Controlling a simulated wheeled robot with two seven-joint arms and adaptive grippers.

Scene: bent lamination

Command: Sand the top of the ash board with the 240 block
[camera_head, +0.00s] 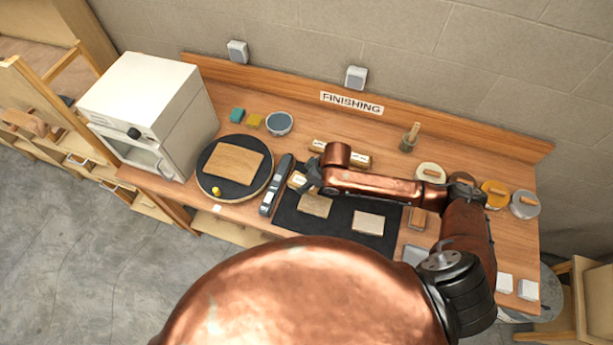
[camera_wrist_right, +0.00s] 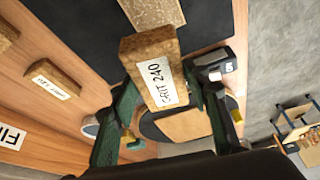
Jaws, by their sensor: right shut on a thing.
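My right gripper (camera_head: 307,184) is shut on the 240 block (camera_head: 296,180), just beyond the left part of the black mat (camera_head: 347,236). In the right wrist view the block (camera_wrist_right: 148,54) is cork-brown, with a white label reading 240, between the green fingers (camera_wrist_right: 162,88). Two pale boards lie flat on the mat: a left board (camera_head: 315,205), close to the gripper, and a right board (camera_head: 368,222). One pale board (camera_wrist_right: 153,12) shows at the top of the wrist view, apart from the block. I cannot tell which is ash. My left gripper is out of view.
A round dark turntable (camera_head: 210,185) with a browner board (camera_head: 234,162) is at left, beside a dark long tool (camera_head: 277,186). Labelled blocks (camera_head: 355,159) lie behind my arm. A white oven (camera_head: 150,110) stands at the left end; tins (camera_head: 494,193) line the right.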

